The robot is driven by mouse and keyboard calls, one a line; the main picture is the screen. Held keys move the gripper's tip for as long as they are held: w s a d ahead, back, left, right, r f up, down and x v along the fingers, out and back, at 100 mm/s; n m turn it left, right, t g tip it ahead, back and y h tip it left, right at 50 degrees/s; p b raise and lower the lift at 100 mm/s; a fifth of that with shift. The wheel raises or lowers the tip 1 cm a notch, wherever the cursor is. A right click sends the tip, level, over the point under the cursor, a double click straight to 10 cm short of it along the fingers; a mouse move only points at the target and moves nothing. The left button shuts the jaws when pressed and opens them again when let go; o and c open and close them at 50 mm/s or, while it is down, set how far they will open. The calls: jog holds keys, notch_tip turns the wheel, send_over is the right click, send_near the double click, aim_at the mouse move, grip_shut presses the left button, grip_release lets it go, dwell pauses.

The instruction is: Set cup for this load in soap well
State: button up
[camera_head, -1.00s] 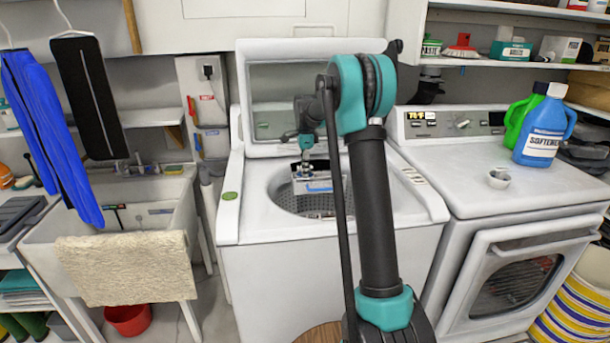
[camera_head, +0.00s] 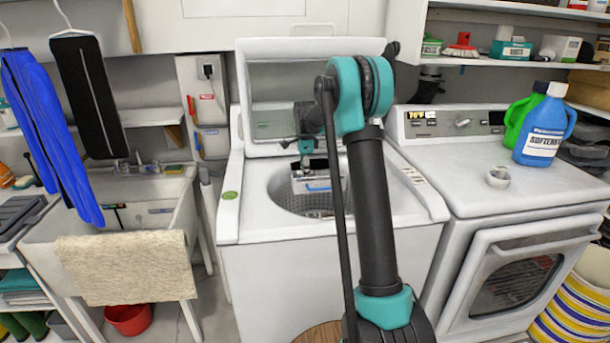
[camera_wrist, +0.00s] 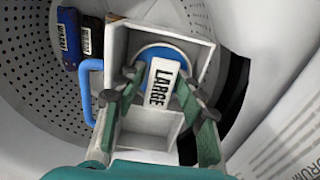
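The soap well appears to be the white open box (camera_wrist: 150,125) with a blue handle (camera_wrist: 90,88) in the wrist view. In the head view the white box (camera_head: 316,187) shows at the drum opening. A round blue cup (camera_wrist: 142,56) with a white "LARGE" label (camera_wrist: 161,83) is in its upper compartment, or just above it. The lower compartment looks empty. My gripper (camera_wrist: 158,80) has its green fingers on both sides of the cup. I cannot tell whether they touch it. In the head view my gripper (camera_head: 306,168) is over the drum, partly hidden.
The washer (camera_head: 228,205) has its lid up. Two small labelled items, one blue (camera_wrist: 66,42) and one dark (camera_wrist: 91,38), lie on the drum side. On the dryer (camera_head: 450,172) stand a small white cup (camera_head: 498,178), a blue softener bottle (camera_head: 545,128) and a green bottle (camera_head: 518,118).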

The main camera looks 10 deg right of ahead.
notch_tip(320, 180, up, 12)
jog(key=shift+r, duration=0.15)
dwell(0.4)
jog(key=shift+s, duration=0.1)
